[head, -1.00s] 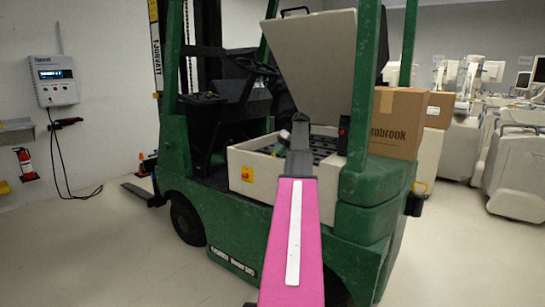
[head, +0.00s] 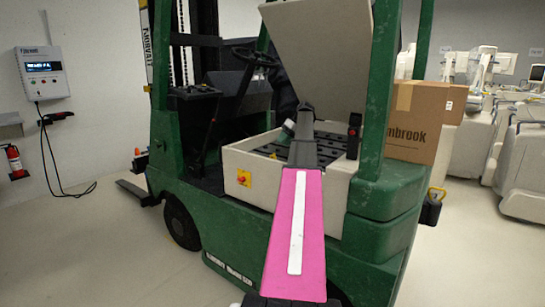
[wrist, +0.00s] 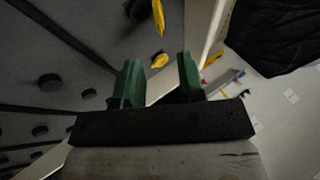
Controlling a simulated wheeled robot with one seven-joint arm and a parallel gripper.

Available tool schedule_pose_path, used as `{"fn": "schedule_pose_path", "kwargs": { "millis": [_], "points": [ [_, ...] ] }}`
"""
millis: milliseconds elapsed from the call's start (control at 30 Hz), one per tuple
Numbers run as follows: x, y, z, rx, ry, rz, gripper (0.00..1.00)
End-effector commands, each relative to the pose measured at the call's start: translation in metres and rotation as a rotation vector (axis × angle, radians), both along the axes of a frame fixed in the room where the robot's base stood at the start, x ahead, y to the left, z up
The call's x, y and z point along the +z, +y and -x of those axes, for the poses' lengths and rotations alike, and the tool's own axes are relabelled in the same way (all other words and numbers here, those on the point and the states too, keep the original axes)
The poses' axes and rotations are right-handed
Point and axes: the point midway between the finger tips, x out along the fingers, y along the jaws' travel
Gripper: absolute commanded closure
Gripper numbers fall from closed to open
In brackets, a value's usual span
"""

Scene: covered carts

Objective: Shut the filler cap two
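The battery compartment (head: 246,160) of the green forklift is open, with dark battery tops (head: 322,152) inside. In the wrist view, several dark round caps (wrist: 49,82) sit on the dark battery surface. A yellow piece (wrist: 160,61) lies just beyond and between my fingertips, and a second yellow piece (wrist: 158,17) is farther up. They look like raised filler caps, but I cannot tell which is number two. My gripper (wrist: 160,75), with green fingers, is open with a clear gap. In the head view it is over the compartment, partly hidden behind my pink arm.
The raised lid (head: 322,60) stands open above the compartment. The green rear post (head: 382,90) rises at the right, near a cardboard box (head: 418,120). A wall charger (head: 43,72) hangs at the left.

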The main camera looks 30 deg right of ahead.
Motion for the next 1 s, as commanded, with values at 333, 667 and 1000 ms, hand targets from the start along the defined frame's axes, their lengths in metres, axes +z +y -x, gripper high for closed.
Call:
{"fn": "schedule_pose_path", "kwargs": {
  "millis": [333, 667, 1000],
  "points": [
    [-0.047, 0.034, -0.009, 0.001, 0.002, 0.000, 0.64],
    [-0.078, 0.056, -0.017, 0.000, 0.001, 0.000, 0.64],
    [-0.082, 0.058, -0.018, 0.000, 0.000, 0.001, 0.64]
  ]
}}
